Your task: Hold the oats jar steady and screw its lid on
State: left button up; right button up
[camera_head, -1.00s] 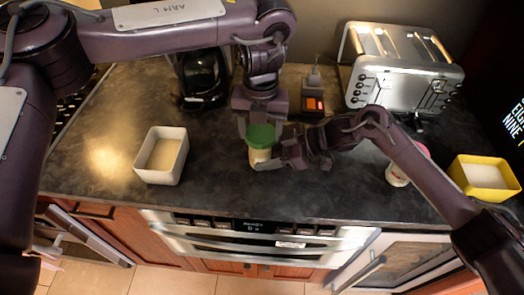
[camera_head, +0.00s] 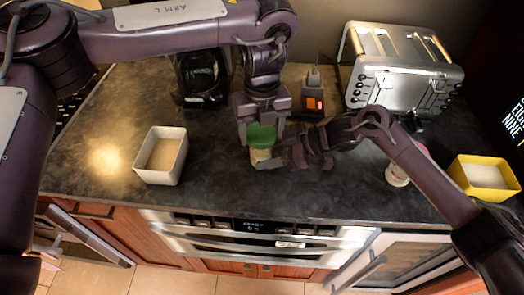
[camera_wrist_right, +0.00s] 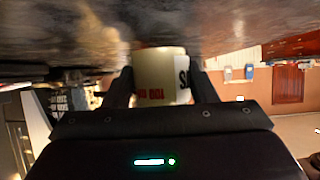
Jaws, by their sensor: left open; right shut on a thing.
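The oats jar (camera_head: 261,155) stands on the dark counter, a small cream jar with its green lid (camera_head: 262,135) on top. My right gripper (camera_head: 284,156) is shut on the jar's body from the right side. In the right wrist view the jar (camera_wrist_right: 162,75) sits between the two fingers of that gripper (camera_wrist_right: 162,88), with dark and red lettering on its label. My left gripper (camera_head: 262,128) points down from above, open, with its fingers at the lid's sides. I cannot tell whether they touch the lid, or how the lid is seated.
A white square container (camera_head: 161,156) stands to the left and a yellow one (camera_head: 482,178) at the far right. A white jar with a pink top (camera_head: 398,172) is partly behind my right arm. A toaster (camera_head: 400,72) and coffee maker (camera_head: 201,76) stand at the back.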

pick_arm(q)
jog(key=n, duration=0.3)
jog(key=shift+w+d+r, duration=0.15)
jog(key=shift+w, duration=0.25)
jog(key=n, duration=0.4)
jog(key=shift+s, duration=0.1)
jog(key=n, duration=0.6)
jog(key=shift+s+n, duration=0.1)
jog(key=shift+n, duration=0.3)
jog(key=shift+r, duration=2.4)
jog(key=shift+o, duration=0.3)
